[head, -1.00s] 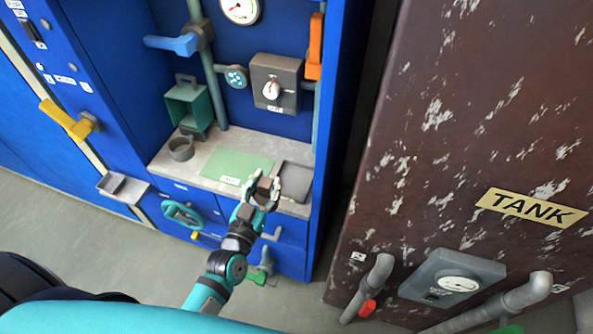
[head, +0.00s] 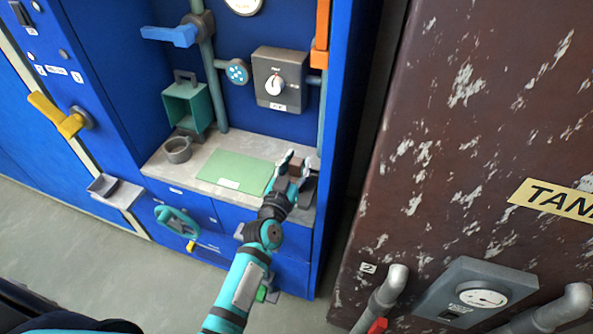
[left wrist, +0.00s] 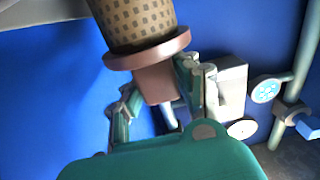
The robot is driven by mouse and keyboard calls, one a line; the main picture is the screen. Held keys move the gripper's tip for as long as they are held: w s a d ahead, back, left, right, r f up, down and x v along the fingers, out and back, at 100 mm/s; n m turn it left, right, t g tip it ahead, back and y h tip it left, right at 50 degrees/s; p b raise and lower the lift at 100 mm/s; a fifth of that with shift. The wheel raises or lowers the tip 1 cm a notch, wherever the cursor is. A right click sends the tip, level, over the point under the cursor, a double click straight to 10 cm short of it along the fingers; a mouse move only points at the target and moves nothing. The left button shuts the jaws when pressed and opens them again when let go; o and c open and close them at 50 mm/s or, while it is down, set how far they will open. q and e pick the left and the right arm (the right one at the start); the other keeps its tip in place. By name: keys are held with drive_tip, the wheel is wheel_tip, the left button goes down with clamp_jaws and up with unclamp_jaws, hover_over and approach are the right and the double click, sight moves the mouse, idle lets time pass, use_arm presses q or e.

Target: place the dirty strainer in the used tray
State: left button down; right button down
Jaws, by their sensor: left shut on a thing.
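The dirty strainer (left wrist: 140,20) shows large in the left wrist view as a brown speckled mesh cup with a reddish-brown rim and block. My left gripper (left wrist: 160,95) is shut on that block. In the head view my left gripper (head: 288,170) is over the right end of the grey shelf, with a small brown part of the strainer (head: 297,166) showing at its fingers. A dark grey tray (head: 308,192), likely the used tray, lies there, mostly hidden by the gripper. Whether the strainer touches it I cannot tell. My right gripper is not in view.
A green labelled mat (head: 235,172) lies on the shelf (head: 205,165), left of the gripper. A grey cup (head: 177,150) and a teal open box (head: 187,106) are farther left. An orange handle (head: 320,45) and blue cabinet side bound the right.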

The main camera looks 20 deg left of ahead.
use_arm(q)
drive_tip(key=shift+f, duration=0.1)
drive_tip(key=c, duration=1)
unclamp_jaws()
drive_tip(key=shift+o, duration=0.2)
drive_tip(key=s, duration=1.2)
drive_tip(key=shift+a, duration=0.15)
